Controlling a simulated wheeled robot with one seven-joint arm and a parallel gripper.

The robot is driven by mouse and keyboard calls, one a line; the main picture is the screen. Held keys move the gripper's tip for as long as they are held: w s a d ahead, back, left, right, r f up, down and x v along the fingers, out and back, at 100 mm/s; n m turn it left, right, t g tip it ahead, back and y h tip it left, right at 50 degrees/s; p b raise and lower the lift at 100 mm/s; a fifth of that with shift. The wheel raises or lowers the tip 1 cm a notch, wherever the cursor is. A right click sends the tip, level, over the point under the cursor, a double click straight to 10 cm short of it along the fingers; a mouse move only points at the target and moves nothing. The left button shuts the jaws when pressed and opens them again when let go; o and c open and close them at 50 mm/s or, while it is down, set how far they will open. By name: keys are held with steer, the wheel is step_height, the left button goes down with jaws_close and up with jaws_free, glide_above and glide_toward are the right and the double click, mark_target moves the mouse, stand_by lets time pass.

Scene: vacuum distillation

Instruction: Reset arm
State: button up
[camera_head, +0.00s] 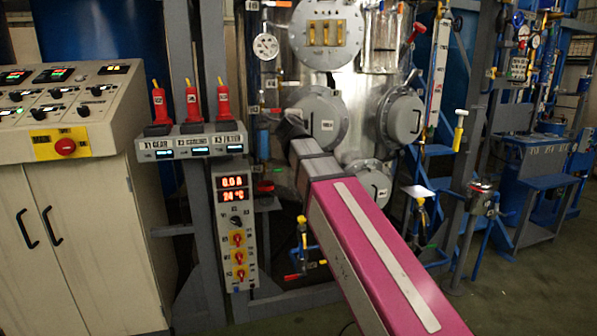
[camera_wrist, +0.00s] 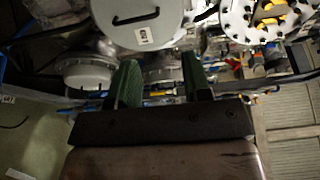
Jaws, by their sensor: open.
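My gripper (camera_wrist: 161,85) shows in the wrist view with two green-padded fingers standing apart. It is open, and nothing is between the fingers. In the head view my pink and grey arm reaches up from the lower right toward the vessel, and its far end is near the round grey covers; the fingers cannot be made out there. A round grey cover with a black handle (camera_wrist: 138,18) lies beyond the fingers in the wrist view. The vessel's covers (camera_head: 322,122) show in the head view.
A control cabinet (camera_head: 75,225) with a sloped panel stands at left. A post with red-handled switches (camera_head: 222,108) and a display box (camera_head: 233,190) stands left of my arm. Valves and pipes (camera_head: 470,200) stand at right. Dark green floor (camera_head: 500,285) is open at lower right.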

steer(key=s+d+f+n+g+y, duration=0.1)
steer(key=s+f+n+g+y, duration=0.15)
steer(key=f+n, duration=0.65)
steer(key=s+d+f+n+g+y, duration=0.1)
steer(key=d+f+n+g+y, duration=0.15)
steer(key=f, duration=1.15)
steer(key=s+d+f+n+g+y, duration=0.1)
steer(key=s+f+n+g+y, duration=0.2)
steer(key=f+n, duration=0.65)
steer(key=s+d+f+g+h, duration=0.3)
steer(key=s+d+f+g, duration=0.2)
steer(key=f, duration=0.6)
steer(key=s+d+f+m+g+h, duration=0.1)
steer(key=s+d+f+g+h, duration=0.2)
steer(key=s+d+f, duration=0.7)
steer(key=shift+s+f+m+g, duration=0.3)
steer(key=shift+s+f+g, duration=0.5)
steer(key=shift+s+g, duration=0.3)
steer(key=shift+w+a, duration=0.1)
